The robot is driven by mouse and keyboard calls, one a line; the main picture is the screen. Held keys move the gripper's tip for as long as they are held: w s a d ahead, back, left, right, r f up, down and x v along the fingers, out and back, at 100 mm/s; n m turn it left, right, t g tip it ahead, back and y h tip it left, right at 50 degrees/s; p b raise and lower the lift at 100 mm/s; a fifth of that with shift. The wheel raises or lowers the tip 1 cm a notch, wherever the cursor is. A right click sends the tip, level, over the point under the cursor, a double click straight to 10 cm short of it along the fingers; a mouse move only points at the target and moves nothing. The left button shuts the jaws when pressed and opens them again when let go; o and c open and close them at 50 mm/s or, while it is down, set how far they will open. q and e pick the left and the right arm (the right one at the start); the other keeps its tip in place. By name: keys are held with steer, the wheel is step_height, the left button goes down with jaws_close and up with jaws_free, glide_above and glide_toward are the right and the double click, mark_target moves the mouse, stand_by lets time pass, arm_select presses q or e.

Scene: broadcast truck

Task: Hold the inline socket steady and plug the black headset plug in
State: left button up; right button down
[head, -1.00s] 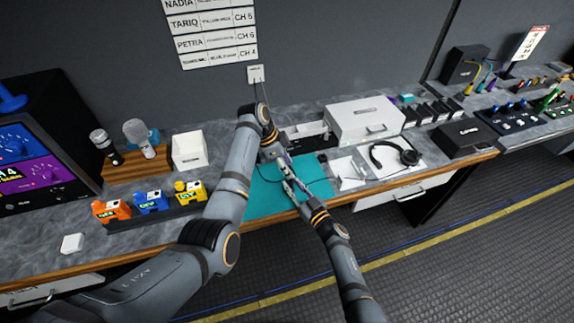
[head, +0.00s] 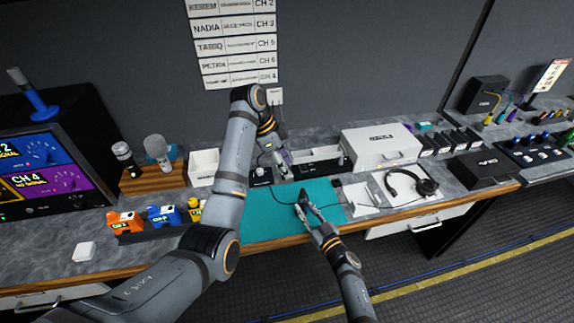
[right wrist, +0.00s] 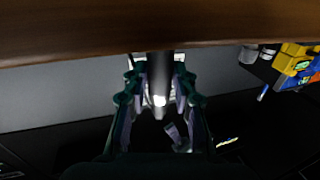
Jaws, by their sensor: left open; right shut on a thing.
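My right gripper (head: 304,199) is shut on a dark, thin piece just above the teal mat (head: 262,222). In the right wrist view a dark cylinder (right wrist: 160,78) with a bright end stands between its fingers. Its size and the blur do not show for certain whether it is the black headset plug or the inline socket. My left gripper (head: 284,168) is open near the mat's back edge, apart from the right one. A thin dark cable lies across the mat. The headset (head: 412,184) lies on a white sheet to the right. I cannot pick out the other connector.
A white case (head: 381,148) stands behind the mat, with an open tray (head: 318,164) to its left. A white bin (head: 204,167), a microphone stand (head: 150,178) and coloured packs (head: 163,216) are on the left. The mat's front part is clear.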

steer(key=c, duration=1)
jaws_free()
